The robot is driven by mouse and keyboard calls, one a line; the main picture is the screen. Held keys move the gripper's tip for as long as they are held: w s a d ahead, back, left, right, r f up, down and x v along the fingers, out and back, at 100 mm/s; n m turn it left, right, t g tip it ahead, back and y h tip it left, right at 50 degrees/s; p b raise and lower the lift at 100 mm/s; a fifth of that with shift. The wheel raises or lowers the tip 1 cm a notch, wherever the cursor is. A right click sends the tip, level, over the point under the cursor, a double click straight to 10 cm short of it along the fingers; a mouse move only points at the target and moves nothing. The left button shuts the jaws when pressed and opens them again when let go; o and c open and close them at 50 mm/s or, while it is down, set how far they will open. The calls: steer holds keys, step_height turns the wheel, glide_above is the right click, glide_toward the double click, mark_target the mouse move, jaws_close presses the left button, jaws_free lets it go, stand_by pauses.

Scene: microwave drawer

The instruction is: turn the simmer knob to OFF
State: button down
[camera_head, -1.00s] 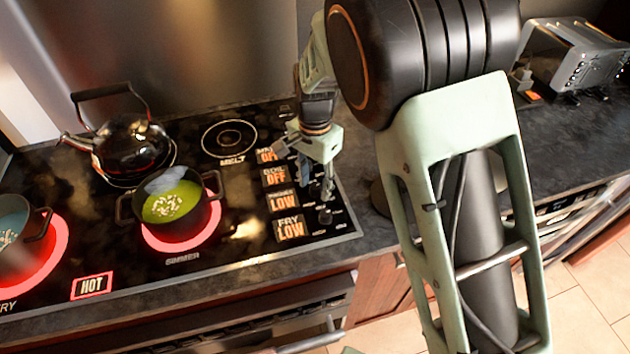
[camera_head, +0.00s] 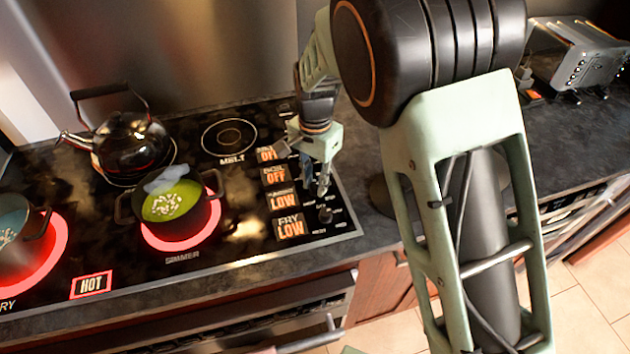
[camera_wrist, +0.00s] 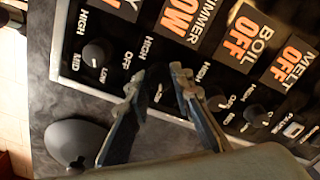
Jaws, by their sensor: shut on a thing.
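My gripper (camera_head: 316,190) reaches down to the knob column at the right edge of the black cooktop (camera_head: 120,245). In the wrist view its two fingers (camera_wrist: 160,78) straddle the simmer knob's place, between the fry knob (camera_wrist: 95,55) and the boil knob (camera_wrist: 217,101). My gripper is shut on the simmer knob, which the fingers mostly hide; its pointer cannot be read. The simmer display (camera_head: 282,200) reads LOW. The simmer burner ring (camera_head: 150,238) glows red under a pot of green soup (camera_head: 172,203).
The boil display (camera_head: 274,175) reads OFF, and the fry display (camera_head: 290,227) reads LOW. A black kettle (camera_head: 130,145) stands at the back left. A blue pot (camera_head: 15,235) sits on the glowing left burner. A HOT sign (camera_head: 91,285) is lit. A toaster (camera_head: 580,55) stands at the right.

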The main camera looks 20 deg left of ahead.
mark_target(315, 186)
steer(key=n+b, duration=0.2)
steer(key=n, duration=0.4)
steer(key=shift+n, duration=0.3)
steer(key=n, duration=0.6)
steer(key=shift+n+b, duration=0.3)
steer(key=shift+b, duration=0.05)
steer(key=c, duration=1.7)
jaws_free()
step_height(315, 186, up, 12)
steer(key=shift+r, duration=0.1)
steer(key=shift+s, duration=0.1)
